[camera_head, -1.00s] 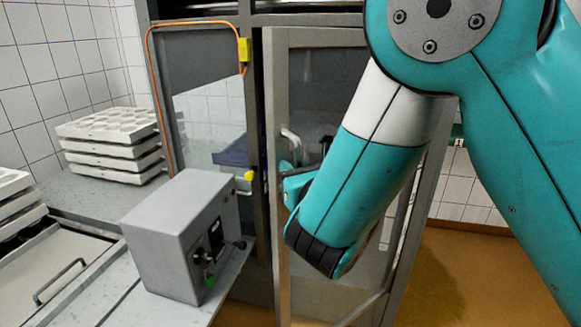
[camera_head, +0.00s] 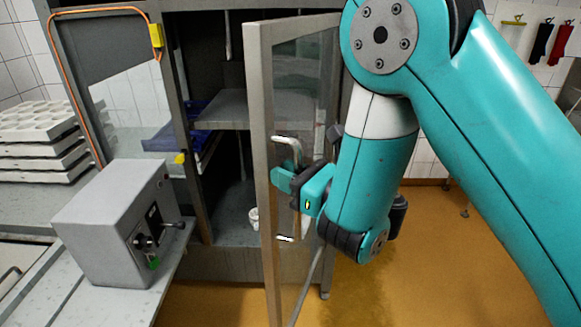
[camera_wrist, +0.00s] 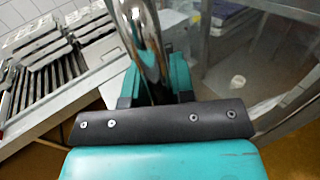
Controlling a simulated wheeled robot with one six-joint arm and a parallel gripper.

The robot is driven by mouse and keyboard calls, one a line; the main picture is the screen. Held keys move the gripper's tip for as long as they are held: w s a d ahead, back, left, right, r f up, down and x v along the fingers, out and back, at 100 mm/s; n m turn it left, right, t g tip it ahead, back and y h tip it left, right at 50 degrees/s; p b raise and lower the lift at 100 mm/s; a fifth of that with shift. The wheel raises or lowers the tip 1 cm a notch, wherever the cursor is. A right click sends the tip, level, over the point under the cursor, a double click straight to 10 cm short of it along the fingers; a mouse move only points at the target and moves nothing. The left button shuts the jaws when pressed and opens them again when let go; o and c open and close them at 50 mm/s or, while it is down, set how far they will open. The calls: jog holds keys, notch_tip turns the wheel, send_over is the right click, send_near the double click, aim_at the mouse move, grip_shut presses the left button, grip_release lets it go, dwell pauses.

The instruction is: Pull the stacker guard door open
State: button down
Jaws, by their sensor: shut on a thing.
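The stacker guard door (camera_head: 262,130) is a grey-framed clear panel in the middle of the head view. It stands swung out from the cabinet, with a gap on its left showing the inside. Its bright metal handle (camera_head: 290,147) is on the panel; the handle also shows large and shiny in the wrist view (camera_wrist: 146,45). My gripper (camera_head: 290,178) is at the handle, and in the wrist view its teal fingers are shut around the bar. The fingertips are partly hidden behind the handle.
A grey control box (camera_head: 115,225) with a lever stands on the bench at left. Stacked white moulds (camera_head: 40,145) are behind it. Inside the cabinet are a grey shelf (camera_head: 225,108) and a small white cup-like thing (camera_head: 253,217). The brown floor (camera_head: 400,270) at right looks clear.

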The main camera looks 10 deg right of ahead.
jog(key=shift+s+a+f+g, duration=0.25)
jog(key=shift+s+g, duration=0.05)
jog(key=shift+s, duration=0.05)
jog(key=c, duration=1.4)
grip_release()
jog(key=shift+s+a+r, duration=0.1)
jog(key=shift+s, duration=0.1)
jog(key=shift+o, duration=0.9)
jog(key=shift+s+a, duration=0.1)
jog(key=shift+s, duration=0.15)
jog(key=shift+w, duration=0.2)
jog(key=shift+c, duration=0.8)
jog(key=shift+r, duration=0.1)
